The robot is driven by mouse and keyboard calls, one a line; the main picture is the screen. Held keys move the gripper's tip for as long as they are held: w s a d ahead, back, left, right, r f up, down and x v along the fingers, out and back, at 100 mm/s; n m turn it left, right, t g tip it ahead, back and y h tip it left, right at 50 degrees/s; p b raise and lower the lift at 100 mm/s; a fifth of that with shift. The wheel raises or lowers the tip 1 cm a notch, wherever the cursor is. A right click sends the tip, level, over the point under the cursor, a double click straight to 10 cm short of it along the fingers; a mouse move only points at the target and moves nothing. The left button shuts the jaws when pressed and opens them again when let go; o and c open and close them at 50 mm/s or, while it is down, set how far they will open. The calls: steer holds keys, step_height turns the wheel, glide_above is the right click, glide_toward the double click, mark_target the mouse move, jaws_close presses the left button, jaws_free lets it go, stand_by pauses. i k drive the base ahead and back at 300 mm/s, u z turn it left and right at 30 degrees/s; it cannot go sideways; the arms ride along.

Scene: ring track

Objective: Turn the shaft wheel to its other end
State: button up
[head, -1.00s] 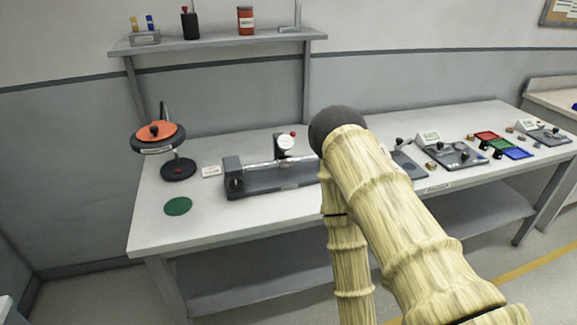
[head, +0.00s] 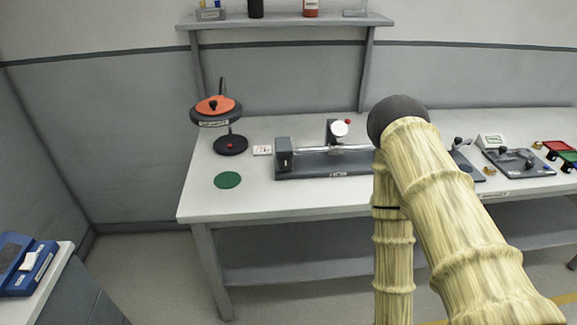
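On the bench is a long dark grey fixture (head: 300,167) with a light horizontal shaft (head: 310,149) running along it. A white round wheel (head: 339,129) with a small red knob stands upright at the back of this fixture. The fixture's right end is hidden behind my arm. To its left, an orange and black disc (head: 216,108) with a black knob sits on a stand; I cannot tell for sure which of the two is the shaft wheel. My arm crosses the right of the head view. My gripper is not in view.
A green disc (head: 227,180) and a small white card (head: 262,150) lie on the bench (head: 205,205). A shelf (head: 285,21) holds several items above. Other fixtures (head: 515,161) stand right of my arm. A blue device (head: 22,262) sits on a counter at lower left. Floor between is clear.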

mark_target(285, 163)
steer(key=u, duration=1.15)
steer(key=k, duration=0.7)
steer(key=z, duration=0.05)
steer(key=i, duration=0.25)
